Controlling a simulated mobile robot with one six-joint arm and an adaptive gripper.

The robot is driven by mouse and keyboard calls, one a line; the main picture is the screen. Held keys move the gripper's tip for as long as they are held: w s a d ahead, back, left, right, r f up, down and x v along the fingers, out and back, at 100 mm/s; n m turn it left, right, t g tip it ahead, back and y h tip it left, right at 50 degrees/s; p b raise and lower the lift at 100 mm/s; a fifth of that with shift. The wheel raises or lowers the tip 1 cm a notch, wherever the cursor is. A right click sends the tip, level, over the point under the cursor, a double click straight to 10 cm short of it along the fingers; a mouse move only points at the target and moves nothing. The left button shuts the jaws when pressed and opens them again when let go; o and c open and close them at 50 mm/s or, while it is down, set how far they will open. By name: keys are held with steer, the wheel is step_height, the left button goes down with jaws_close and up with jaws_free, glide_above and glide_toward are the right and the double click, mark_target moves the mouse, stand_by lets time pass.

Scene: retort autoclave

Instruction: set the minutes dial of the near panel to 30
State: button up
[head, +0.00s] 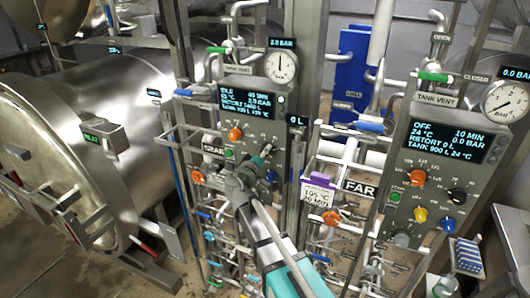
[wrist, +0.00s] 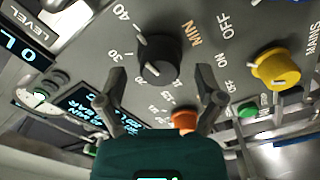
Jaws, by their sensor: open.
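The minutes dial (wrist: 158,58) is a black knob with a white pointer line, marked "MIN", in the wrist view. The panel screen (head: 248,103) seems to read 40 MIN, in small text. My gripper (wrist: 160,78) is open in the wrist view, its fingers to either side of the knob's lower edge; contact cannot be told.
An orange knob (wrist: 185,118) and a yellow knob (wrist: 275,68) sit close to the dial. The far panel (head: 440,175) stands at the right with similar dials. Pipes and coloured valve handles crowd around both panels. A large steel vessel (head: 110,85) fills the left.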

steer(key=shift+x, duration=1)
steer(key=c, duration=1.1)
steer(key=shift+c, duration=0.2)
steer(key=shift+a+n, duration=0.1)
steer(key=shift+n, duration=0.3)
steer(key=n, duration=1)
